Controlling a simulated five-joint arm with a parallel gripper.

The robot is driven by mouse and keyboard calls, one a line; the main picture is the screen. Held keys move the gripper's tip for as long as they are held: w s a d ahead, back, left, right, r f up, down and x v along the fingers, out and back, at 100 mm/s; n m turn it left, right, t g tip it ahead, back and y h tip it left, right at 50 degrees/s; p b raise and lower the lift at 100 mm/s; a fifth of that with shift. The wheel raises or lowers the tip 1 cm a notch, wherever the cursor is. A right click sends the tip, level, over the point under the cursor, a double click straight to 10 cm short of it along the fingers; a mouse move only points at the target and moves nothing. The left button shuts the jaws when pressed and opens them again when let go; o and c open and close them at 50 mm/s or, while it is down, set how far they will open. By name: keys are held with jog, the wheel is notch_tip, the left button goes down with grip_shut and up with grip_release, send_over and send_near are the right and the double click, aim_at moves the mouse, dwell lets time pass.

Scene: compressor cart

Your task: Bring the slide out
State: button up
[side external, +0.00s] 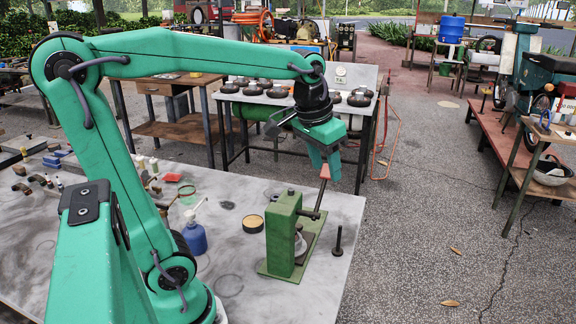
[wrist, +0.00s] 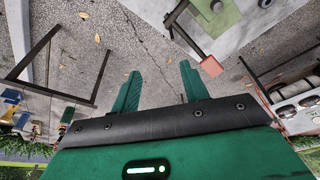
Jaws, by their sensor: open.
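A green block-shaped fixture (side external: 283,232) stands upright on a green base plate (side external: 312,233) at the tabletop's right side. A dark rod (side external: 320,198) with a reddish grip (side external: 325,171) rises from it. A round pale metal piece (side external: 300,244) sits low beside the block. I cannot tell which part is the slide. My gripper (side external: 328,160) is above the fixture, close to the reddish grip in the side view. In the wrist view my gripper (wrist: 160,80) has its fingers apart with nothing between them, and the reddish grip (wrist: 211,66) lies just right of the right finger.
A black peg (side external: 338,240) stands right of the fixture. A round tin (side external: 253,223) and a blue pump bottle (side external: 194,236) stand to its left. The grey tabletop (side external: 230,260) ends just right of the fixture, with paved ground beyond. A bench with several dark discs stands behind.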

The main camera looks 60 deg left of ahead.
jog(key=w+a+f+n+g, duration=0.1)
jog(key=w+a+f+g, duration=0.1)
jog(key=w+a+f, duration=0.45)
jog(key=w+a+f+n+g, duration=0.15)
jog(key=w+a, duration=0.25)
jog(key=w, duration=0.5)
jog(key=a+f+g+h, duration=0.2)
jog(key=a+f+g, duration=0.1)
jog(key=a+f, duration=0.6)
notch_tip(320, 180, down, 4)
jog(key=shift+a+r+n+g, duration=0.1)
jog(key=shift+a+n+g, duration=0.25)
jog(key=shift+s+d, duration=0.1)
jog(key=shift+s, duration=0.05)
send_over(299, 225)
jog(key=w+a, duration=0.1)
jog(key=w, duration=0.2)
jog(key=shift+s+x, duration=0.1)
jog(key=shift+x, duration=1.25)
jog(key=shift+s+x, duration=0.15)
jog(key=shift+x, duration=1.2)
jog(key=shift+r, duration=0.15)
